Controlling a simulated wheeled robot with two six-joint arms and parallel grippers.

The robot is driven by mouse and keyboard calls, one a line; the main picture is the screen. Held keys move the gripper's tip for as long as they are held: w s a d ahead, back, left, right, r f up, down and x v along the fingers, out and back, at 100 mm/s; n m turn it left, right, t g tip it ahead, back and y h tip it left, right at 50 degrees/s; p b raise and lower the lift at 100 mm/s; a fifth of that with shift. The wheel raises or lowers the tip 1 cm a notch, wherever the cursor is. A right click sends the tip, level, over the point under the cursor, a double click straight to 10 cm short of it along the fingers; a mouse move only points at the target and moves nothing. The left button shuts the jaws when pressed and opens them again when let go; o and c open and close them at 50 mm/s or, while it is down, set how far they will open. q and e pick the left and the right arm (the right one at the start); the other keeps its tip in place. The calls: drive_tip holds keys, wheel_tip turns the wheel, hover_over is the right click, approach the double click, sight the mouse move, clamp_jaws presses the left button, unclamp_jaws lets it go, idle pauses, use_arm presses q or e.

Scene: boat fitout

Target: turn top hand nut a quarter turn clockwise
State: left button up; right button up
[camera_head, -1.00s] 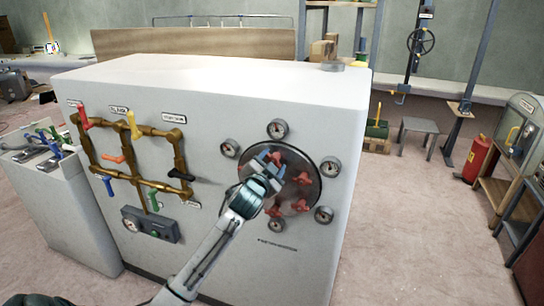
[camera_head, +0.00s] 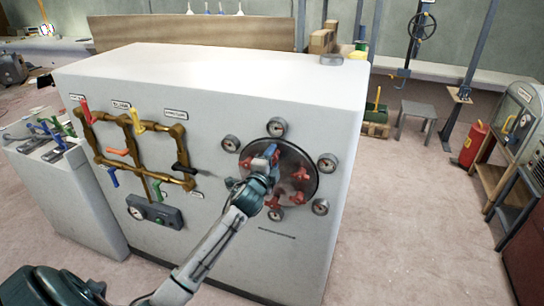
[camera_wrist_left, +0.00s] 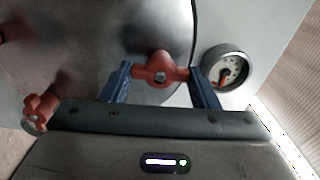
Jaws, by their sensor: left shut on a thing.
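A round dark metal cover (camera_head: 290,182) with several red hand nuts sits on the white cabinet's front. My left gripper (camera_head: 270,156) is at the cover's upper part, shut on the top hand nut. In the left wrist view the red top hand nut (camera_wrist_left: 161,69) lies between the blue fingers of the left gripper (camera_wrist_left: 161,84), one at each end of its bar. The bar looks about level in that view. Another red hand nut (camera_wrist_left: 39,108) shows at the lower left there. The gripper partly hides the top nut in the head view. My right gripper is not in view.
Several round gauges ring the cover; one gauge (camera_wrist_left: 226,67) is close to the fingers in the wrist view. Brass pipes (camera_head: 138,150) with coloured levers are left of the cover.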

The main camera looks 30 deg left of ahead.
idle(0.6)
use_arm(q)
drive_tip(key=o, duration=1)
drive_tip(key=b+v, duration=0.4)
drive_tip(key=v, duration=0.6)
drive_tip(key=shift+s+d, duration=0.15)
drive_tip(key=shift+s, duration=0.2)
